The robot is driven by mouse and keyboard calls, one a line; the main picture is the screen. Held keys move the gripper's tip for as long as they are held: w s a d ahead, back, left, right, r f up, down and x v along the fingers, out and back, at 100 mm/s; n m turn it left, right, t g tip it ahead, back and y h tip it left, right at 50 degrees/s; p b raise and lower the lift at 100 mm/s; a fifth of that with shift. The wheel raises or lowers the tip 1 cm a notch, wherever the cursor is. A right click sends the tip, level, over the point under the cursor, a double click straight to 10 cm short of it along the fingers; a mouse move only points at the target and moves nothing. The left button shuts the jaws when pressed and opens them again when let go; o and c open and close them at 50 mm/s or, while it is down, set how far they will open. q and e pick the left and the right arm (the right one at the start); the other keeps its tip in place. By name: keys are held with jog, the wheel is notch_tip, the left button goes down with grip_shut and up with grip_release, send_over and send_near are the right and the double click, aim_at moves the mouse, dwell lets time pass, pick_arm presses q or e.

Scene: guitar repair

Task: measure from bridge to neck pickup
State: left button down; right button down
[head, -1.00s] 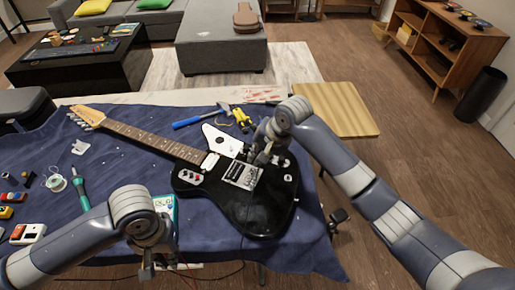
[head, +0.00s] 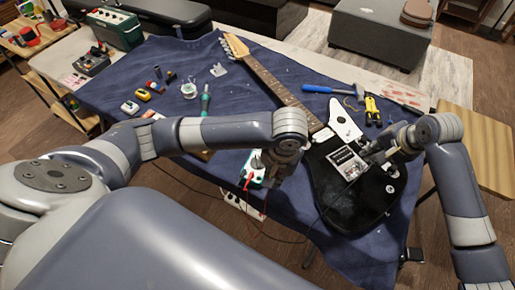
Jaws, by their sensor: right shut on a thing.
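The black electric guitar (head: 350,205) lies on the blue cloth, its neck running to the upper left. Its metal bridge plate (head: 350,165) sits mid-body, and the pale neck pickup (head: 322,135) is at the neck's end beside the white pickguard (head: 345,121). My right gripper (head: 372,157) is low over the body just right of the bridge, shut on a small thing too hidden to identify. My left gripper (head: 262,164) hangs over a teal-edged multimeter (head: 252,175) left of the guitar; its fingers are dark and partly hidden.
Red and black leads (head: 250,220) trail near the multimeter. An amplifier (head: 114,27) stands at the back left.

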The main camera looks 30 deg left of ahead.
jog(key=shift+w, duration=0.1)
pick_arm(q)
jog(key=w+d+r+t+y, duration=0.1)
jog(key=w+d+r, duration=0.25)
jog(key=w, duration=0.55)
jog(key=w+d+r+t+y, duration=0.1)
jog(key=w+d+r, duration=0.3)
jog(key=w, duration=0.5)
jog(key=shift+s+x, duration=0.2)
jog(key=shift+x, duration=0.8)
jog(key=shift+s+x, duration=0.15)
jog(key=shift+x, duration=0.9)
jog(key=shift+f, duration=0.1)
pick_arm(e)
jog(key=shift+d+f, duration=0.1)
jog(key=shift+f, duration=0.7)
dwell(1.3)
pick_arm(q)
jog(key=shift+f, duration=0.7)
dwell(1.2)
